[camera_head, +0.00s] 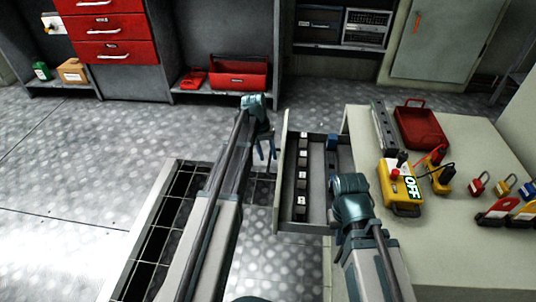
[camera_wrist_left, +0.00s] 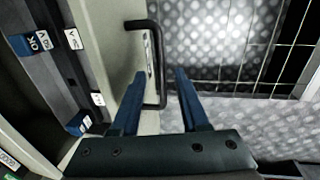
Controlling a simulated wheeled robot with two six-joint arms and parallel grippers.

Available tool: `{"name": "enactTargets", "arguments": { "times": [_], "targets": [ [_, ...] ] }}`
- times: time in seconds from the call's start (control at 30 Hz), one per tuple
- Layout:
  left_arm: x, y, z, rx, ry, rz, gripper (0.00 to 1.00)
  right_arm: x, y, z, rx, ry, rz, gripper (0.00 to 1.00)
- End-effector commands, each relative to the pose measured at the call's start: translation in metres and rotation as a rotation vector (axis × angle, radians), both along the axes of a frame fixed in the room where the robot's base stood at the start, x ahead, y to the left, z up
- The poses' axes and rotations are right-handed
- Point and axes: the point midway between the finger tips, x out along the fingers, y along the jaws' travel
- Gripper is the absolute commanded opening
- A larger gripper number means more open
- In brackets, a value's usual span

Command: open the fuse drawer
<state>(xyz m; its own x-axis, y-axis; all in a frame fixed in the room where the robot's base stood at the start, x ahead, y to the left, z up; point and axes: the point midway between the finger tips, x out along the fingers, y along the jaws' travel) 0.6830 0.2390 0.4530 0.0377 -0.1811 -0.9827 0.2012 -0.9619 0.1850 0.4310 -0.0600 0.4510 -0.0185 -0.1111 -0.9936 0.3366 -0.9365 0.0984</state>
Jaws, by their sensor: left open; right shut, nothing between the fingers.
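The fuse drawer (camera_head: 318,185) stands pulled out from the left side of the pale bench (camera_head: 460,262); its inside shows, with a row of dark blocks with white labels. Its pale front panel (camera_head: 283,165) faces left. In the left wrist view the drawer's black bar handle (camera_wrist_left: 161,75) stands off the front panel (camera_wrist_left: 98,30). My left gripper (camera_head: 266,158) is open at the drawer front; its fingers (camera_wrist_left: 160,85) appear on either side of the handle in the wrist view, with no clear grip. My right gripper (camera_head: 345,228) is shut and empty by the drawer's right end, fingertips mostly hidden.
On the bench are a yellow device marked OFF (camera_head: 400,188), a red tray (camera_head: 420,125), a grey strip (camera_head: 384,128) and several padlocks (camera_head: 479,184). A floor grate (camera_head: 170,225) lies left. A red cabinet (camera_head: 105,25) and red toolbox (camera_head: 240,73) stand behind.

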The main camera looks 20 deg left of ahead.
Motion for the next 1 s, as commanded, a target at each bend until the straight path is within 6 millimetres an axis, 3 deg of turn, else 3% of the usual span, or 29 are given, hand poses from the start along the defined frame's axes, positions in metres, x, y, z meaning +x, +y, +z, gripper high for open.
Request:
{"name": "enactTargets", "arguments": {
  "times": [0.03,0.7,1.0],
  "targets": [
    [0.0,0.001,0.012,0.0,0.0,0.0,0.45,0.0,0.0,0.012,0.0,0.0,0.001,0.0],
    [-0.004,0.02,0.111,0.0,0.001,0.001,0.45,0.0,-0.002,0.112,-0.008,0.002,-0.007,0.0],
    [-0.005,0.022,0.12,0.0,0.001,0.0,0.45,-0.001,-0.001,0.121,-0.007,0.002,-0.008,0.0]
  ]
}}
